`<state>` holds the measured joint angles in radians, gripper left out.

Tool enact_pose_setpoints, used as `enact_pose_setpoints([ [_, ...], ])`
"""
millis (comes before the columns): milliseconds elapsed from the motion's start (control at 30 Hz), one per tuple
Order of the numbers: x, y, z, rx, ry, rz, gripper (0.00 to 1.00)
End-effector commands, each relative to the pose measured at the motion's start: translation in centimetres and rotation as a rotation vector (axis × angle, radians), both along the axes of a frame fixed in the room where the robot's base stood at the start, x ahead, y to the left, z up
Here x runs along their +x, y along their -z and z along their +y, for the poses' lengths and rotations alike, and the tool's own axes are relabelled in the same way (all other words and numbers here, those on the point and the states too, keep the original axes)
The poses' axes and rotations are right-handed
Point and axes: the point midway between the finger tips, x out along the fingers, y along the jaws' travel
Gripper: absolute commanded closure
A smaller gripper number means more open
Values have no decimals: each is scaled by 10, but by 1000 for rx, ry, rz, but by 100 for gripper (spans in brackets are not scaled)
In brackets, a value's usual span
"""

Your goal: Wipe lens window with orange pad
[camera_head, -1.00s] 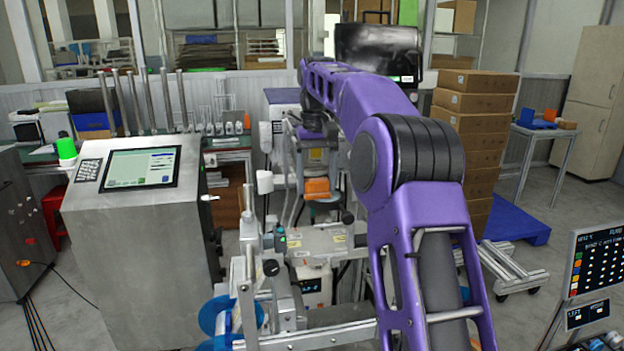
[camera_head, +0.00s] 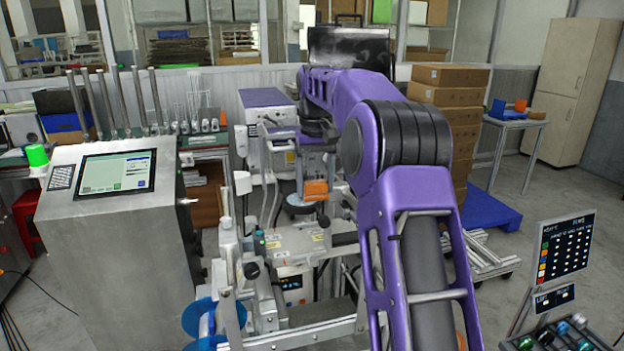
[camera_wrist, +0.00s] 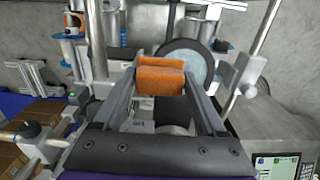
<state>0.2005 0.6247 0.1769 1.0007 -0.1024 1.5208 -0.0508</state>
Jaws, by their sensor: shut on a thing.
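My gripper (camera_wrist: 161,77) is shut on the orange pad (camera_wrist: 161,79), which sits between its two fingertips in the wrist view. The pad also shows in the head view (camera_head: 316,189), below the end of my purple arm. A round pale glass disc with a dark rim, apparently the lens window (camera_wrist: 197,67), is behind the pad and to its right in the wrist view. The pad covers part of its left side. In the head view the disc (camera_head: 299,205) is just below and left of the pad. I cannot tell whether pad and glass touch.
A metal console with a screen (camera_head: 115,172) stands at left. A machine with levers and blue reels (camera_head: 200,318) is below the pad. Cardboard boxes (camera_head: 447,95) are stacked behind my arm. A status board (camera_head: 566,250) stands at right front. Open floor lies at right.

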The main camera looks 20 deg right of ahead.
Motion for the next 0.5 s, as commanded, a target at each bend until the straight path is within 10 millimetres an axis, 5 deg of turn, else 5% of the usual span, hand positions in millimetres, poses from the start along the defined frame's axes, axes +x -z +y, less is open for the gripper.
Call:
enact_pose_setpoints([
  [500,0,0,32,0,-1,4,71],
])
